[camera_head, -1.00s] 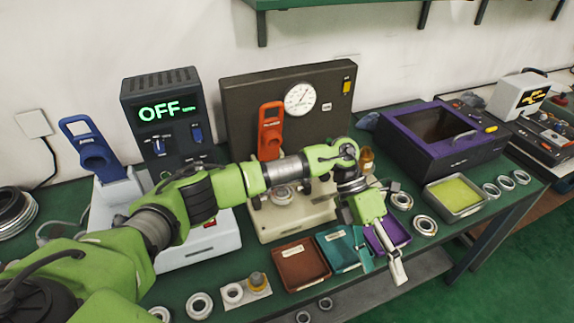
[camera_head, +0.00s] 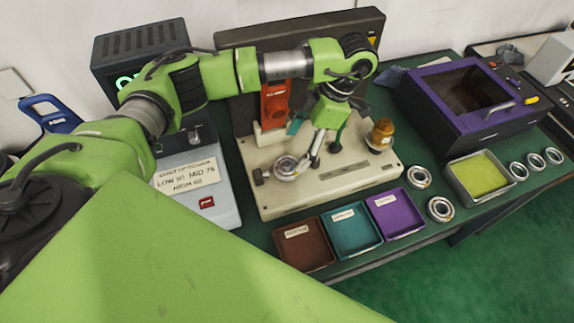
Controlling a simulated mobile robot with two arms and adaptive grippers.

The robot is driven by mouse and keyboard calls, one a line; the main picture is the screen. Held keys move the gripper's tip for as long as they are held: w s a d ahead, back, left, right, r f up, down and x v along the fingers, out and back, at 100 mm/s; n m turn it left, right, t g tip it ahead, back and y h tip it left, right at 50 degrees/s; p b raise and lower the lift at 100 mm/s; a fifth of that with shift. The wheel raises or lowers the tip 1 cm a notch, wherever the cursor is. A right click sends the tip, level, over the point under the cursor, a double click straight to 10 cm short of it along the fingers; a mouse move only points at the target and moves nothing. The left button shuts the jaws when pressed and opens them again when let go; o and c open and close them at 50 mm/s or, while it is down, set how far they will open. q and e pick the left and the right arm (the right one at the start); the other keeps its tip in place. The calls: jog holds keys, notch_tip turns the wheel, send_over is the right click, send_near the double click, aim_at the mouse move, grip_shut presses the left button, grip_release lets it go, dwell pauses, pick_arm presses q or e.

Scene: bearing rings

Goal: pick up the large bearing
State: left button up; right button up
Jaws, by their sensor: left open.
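A metal bearing ring (camera_head: 288,168) sits on the beige base of the gauge machine (camera_head: 350,185), tilted against or on its fixture. Two more steel bearings lie on the green table to the right, one higher (camera_head: 419,177) and one lower (camera_head: 440,209). The lower one looks a little larger; I cannot tell for sure which is the large bearing. My left gripper (camera_head: 325,155) points down over the machine base, just right of the bearing there. It is open and holds nothing. My right gripper is not in view.
Brown (camera_head: 303,246), teal (camera_head: 351,230) and purple (camera_head: 396,213) trays stand in front of the machine. A brass-coloured part (camera_head: 381,133) is at its right. A yellow-lined tray (camera_head: 480,176), several small rings and a purple box (camera_head: 455,120) stand farther right. An orange-handled part (camera_head: 275,103) rises behind the bearing.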

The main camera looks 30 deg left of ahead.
aim_at(289, 163)
pick_arm(q)
jog(key=shift+x, duration=0.9)
jog(key=p+x, duration=0.1)
jog(key=x, duration=0.2)
jog(key=shift+s+d+f+p, duration=0.1)
jog(key=shift+f+p, duration=0.3)
jog(key=shift+f, duration=0.55)
jog(key=c, duration=1.5)
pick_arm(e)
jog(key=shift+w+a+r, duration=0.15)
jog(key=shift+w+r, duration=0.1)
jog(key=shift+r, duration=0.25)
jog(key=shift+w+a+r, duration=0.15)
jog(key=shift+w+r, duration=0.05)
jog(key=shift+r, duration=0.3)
